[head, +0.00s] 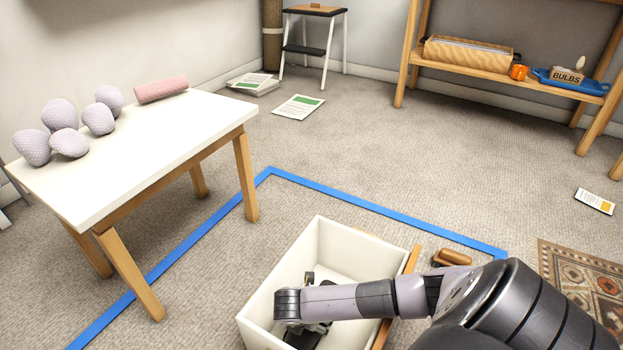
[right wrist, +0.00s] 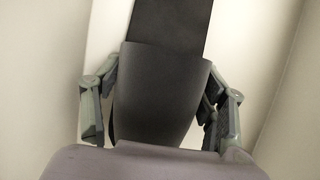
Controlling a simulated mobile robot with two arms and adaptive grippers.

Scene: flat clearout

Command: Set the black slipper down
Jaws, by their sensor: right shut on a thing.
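The black slipper (right wrist: 158,90) fills the middle of the right wrist view, its wide strap toward the camera and its flat sole running up the picture. My right gripper (right wrist: 160,84) is shut on it, one finger on each side. The pale walls of the white box (head: 286,268) rise around the slipper in the wrist view. In the head view my right arm reaches over the box and the gripper points down inside it, mostly hidden by my wrist. I cannot tell whether the slipper touches the box floor. My left gripper is not in view.
The box stands on carpet within a blue tape line (head: 385,211). A brown object (head: 452,257) lies right of it. A white table (head: 120,150) with several pale lumpy objects and a pink roll (head: 161,88) stands left. A patterned rug (head: 585,280) lies right.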

